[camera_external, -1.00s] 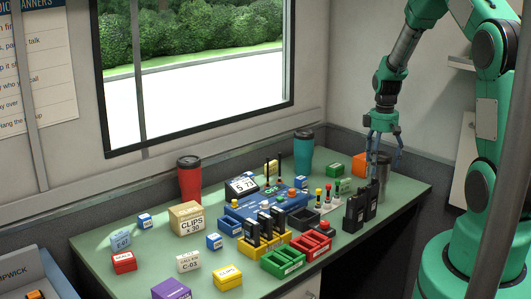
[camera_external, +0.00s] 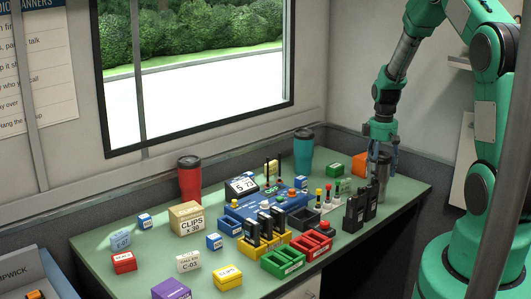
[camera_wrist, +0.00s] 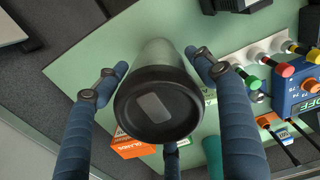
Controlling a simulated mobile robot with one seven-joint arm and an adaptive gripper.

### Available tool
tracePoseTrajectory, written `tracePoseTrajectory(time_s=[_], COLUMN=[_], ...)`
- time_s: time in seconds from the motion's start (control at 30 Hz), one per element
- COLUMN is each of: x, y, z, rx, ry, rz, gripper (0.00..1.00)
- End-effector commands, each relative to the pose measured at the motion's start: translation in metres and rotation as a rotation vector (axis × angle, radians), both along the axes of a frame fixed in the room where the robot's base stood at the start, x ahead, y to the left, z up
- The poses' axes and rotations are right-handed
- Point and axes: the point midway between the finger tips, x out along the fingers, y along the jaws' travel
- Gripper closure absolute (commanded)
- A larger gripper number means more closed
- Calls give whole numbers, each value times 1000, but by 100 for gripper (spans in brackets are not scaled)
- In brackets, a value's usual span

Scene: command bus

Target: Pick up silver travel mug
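The silver travel mug (camera_external: 384,182) stands upright near the right end of the green desk, behind the black radios. In the wrist view its round black lid faces the camera, and its grey body (camera_wrist: 160,53) shows beyond the lid. My gripper (camera_external: 381,167) is over the mug from above, its blue fingers reaching down around the top. In the wrist view the fingers of my gripper (camera_wrist: 157,64) are spread on both sides of the mug, with a third finger below the lid. A gap shows on the left; contact on the right is unclear.
Two black radios (camera_external: 361,209) stand close in front of the mug. An orange box (camera_external: 360,164) lies behind it. Small colour-topped pieces (camera_external: 328,194) stand to its left. Teal (camera_external: 303,153) and red (camera_external: 189,181) travel mugs stand farther left. The desk's right end is clear.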

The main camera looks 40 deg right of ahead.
Motion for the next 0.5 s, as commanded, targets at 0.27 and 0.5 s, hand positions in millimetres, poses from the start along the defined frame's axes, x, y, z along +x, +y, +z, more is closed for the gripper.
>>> tracePoseTrajectory(time_s=[0.27, 0.5], x=[0, 0], y=[0, 0], z=[0, 2], rx=[-1, -1], ry=[0, -1], rz=[0, 0], gripper=[73, 74])
